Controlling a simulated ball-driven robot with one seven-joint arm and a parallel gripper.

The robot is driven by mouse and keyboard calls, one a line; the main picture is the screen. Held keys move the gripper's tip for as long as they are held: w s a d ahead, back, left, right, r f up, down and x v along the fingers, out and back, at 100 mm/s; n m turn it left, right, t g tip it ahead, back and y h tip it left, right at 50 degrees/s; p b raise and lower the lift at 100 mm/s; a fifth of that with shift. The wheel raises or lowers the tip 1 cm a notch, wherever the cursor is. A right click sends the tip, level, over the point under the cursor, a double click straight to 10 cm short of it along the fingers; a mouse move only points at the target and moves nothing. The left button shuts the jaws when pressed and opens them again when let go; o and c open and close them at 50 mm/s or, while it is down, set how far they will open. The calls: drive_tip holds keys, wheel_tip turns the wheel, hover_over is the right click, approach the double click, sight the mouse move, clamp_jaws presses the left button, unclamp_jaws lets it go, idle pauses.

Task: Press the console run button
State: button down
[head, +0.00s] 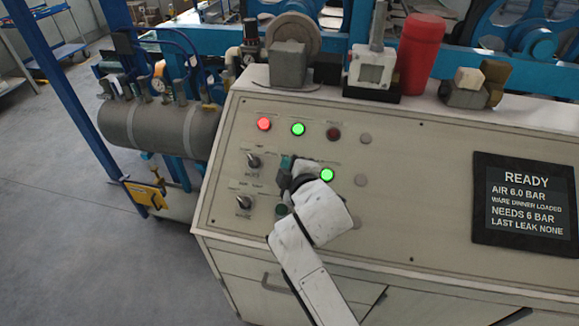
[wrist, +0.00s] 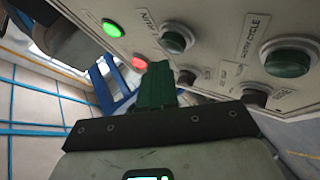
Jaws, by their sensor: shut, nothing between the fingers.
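The console (head: 420,160) has a sloped cream panel with several lights, knobs and buttons. In the wrist view, two dark green buttons show, one nearer the lit lights (wrist: 175,42) and one farther right (wrist: 288,62). My gripper is shut and empty, low over the panel's left part. Its closed fingertips (wrist: 160,72) appear close to the panel, with no contact visible. My gripper partly hides the controls beneath it.
A red light (head: 264,124) and a green light (head: 297,129) are lit along the top. Two selector knobs (head: 253,161) (head: 244,202) are to the left. The display (head: 525,205) reads READY, 6.0 bar. A red cylinder (head: 420,55) stands on the console's top ledge.

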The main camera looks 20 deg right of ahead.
drive_tip(key=shift+f, duration=0.15)
idle(0.5)
drive_tip(key=shift+w+d+f, duration=0.15)
drive_tip(key=shift+w+f, duration=0.05)
drive_tip(key=shift+w+d+f+b, duration=0.15)
drive_tip(key=shift+f+b, duration=0.15)
drive_tip(key=shift+f, duration=0.1)
idle(0.8)
idle(0.4)
drive_tip(key=shift+s+a+r+p, duration=0.25)
drive_tip(key=shift+s+r+p, duration=0.1)
drive_tip(key=shift+r+p, duration=0.45)
drive_tip(key=r+p, duration=0.1)
drive_tip(key=s+a+r+p, duration=0.1)
drive_tip(key=p, duration=0.1)
drive_tip(key=s+r+p, duration=0.1)
drive_tip(key=r, duration=0.1)
drive_tip(key=shift+a+r, duration=0.1)
drive_tip(key=shift+a, duration=0.15)
idle(0.7)
